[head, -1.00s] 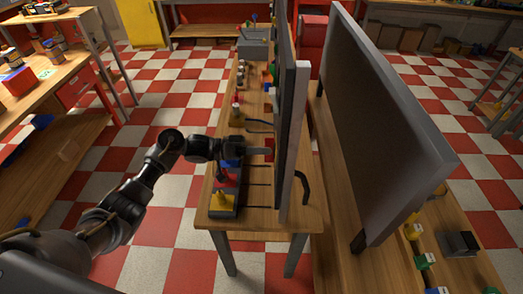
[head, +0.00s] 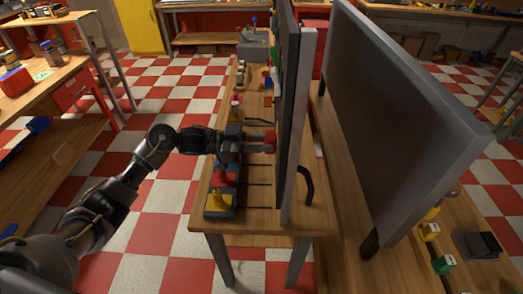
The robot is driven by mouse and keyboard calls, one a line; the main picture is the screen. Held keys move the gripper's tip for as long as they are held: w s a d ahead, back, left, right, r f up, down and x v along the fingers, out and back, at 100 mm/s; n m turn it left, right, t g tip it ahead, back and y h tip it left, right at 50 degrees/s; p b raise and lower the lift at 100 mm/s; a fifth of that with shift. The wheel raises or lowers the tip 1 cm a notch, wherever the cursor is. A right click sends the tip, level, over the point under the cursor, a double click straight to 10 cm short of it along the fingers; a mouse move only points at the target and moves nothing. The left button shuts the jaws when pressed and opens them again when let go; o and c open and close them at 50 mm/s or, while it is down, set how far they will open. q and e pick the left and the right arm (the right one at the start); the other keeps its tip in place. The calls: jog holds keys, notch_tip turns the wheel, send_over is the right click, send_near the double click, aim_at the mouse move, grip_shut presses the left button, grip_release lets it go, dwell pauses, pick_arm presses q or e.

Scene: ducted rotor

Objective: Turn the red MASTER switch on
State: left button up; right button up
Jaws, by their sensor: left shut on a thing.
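An upright grey panel (head: 297,130) stands edge-on to me on the narrow wooden table. A small red part, which I take for the red MASTER switch (head: 270,139), shows at the panel's left face. My left gripper (head: 264,146) reaches in from the left, level with this part, and is shut on it. The fingers partly cover the switch, and its on or off position cannot be made out. The panel's face is seen too steeply to read any label. My right gripper is not in view.
Below my left gripper, a block with yellow (head: 219,201), red and blue parts sits on the table, with thin dark rods running towards the panel. A second large dark panel (head: 400,120) stands at right. The checkered floor at left is mostly clear.

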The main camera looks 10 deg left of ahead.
pick_arm(q)
jog(key=m+b, duration=0.8)
jog(key=shift+w+r+m+b, duration=0.1)
jog(key=shift+m+b, duration=0.2)
jog(key=shift+b, duration=0.1)
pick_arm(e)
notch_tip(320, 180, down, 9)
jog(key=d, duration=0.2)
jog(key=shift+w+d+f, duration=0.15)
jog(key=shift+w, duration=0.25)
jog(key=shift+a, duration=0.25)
pick_arm(q)
jog(key=o, duration=1)
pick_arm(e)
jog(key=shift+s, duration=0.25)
